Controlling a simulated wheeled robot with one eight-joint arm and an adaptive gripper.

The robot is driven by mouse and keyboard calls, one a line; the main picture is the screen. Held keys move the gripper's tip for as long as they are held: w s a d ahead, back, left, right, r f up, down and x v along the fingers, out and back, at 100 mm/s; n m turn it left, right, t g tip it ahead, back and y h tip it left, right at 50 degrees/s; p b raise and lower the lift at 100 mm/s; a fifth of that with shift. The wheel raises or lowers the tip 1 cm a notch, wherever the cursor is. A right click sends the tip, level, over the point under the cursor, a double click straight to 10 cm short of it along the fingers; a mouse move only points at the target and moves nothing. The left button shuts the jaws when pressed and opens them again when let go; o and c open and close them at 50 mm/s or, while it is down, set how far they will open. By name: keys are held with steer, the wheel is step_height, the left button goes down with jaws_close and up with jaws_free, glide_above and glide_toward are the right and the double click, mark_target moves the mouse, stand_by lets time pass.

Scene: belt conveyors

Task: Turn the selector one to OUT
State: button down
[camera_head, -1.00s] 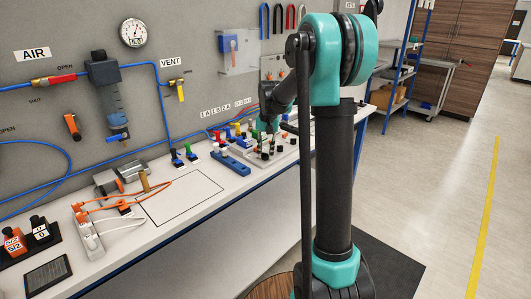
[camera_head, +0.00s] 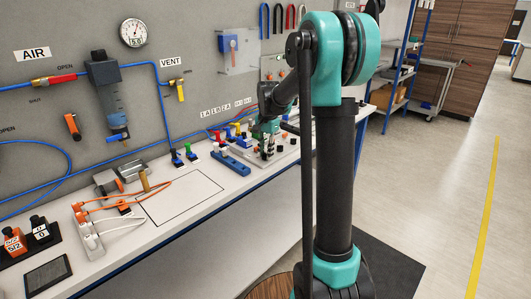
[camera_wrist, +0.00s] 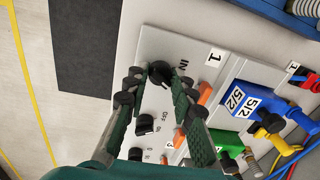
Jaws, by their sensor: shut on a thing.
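Selector one (camera_wrist: 160,72) is a black knob on a light grey panel (camera_wrist: 150,38), with the label IN and the number 1 beside it in the wrist view. My gripper (camera_wrist: 157,80) is shut on this knob, one dark green finger on each side. The fingers hide part of the knob, and I cannot read its exact pointing. No OUT label can be made out. In the head view my gripper (camera_head: 267,148) is down at the panel on the bench, and the knob is too small to tell.
Another black knob (camera_wrist: 144,124) marked OFF and ON lies between the fingers, lower in the wrist view. Orange parts (camera_wrist: 206,93) and a blue 5/2 valve (camera_wrist: 250,103) stand close right of my fingers. The bench (camera_head: 205,210) has clear room at front.

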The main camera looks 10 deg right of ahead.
stand_by(0.3)
steer(key=c, duration=1.3)
jaws_free()
steer(key=r, duration=1.2)
steer(key=shift+s+d, duration=0.3)
steer(key=s+d+f+n+t, duration=0.1)
steer(key=s+f+n, duration=0.2)
steer(key=s+f, duration=0.4)
steer(key=s+d+f+n+t, duration=0.1)
steer(key=s+f+n, duration=0.2)
steer(key=s+f, duration=0.4)
steer(key=s+d+f+n+t, duration=0.1)
steer(key=s+f+n, duration=0.3)
steer(key=s, duration=1.1)
steer(key=shift+s+d+f+t, duration=0.1)
steer(key=shift+s+f+t, duration=0.1)
steer(key=shift+f, duration=0.75)
steer(key=shift+s+f+t, duration=0.15)
steer(key=shift+f+t, duration=0.05)
steer(key=shift+f, duration=0.75)
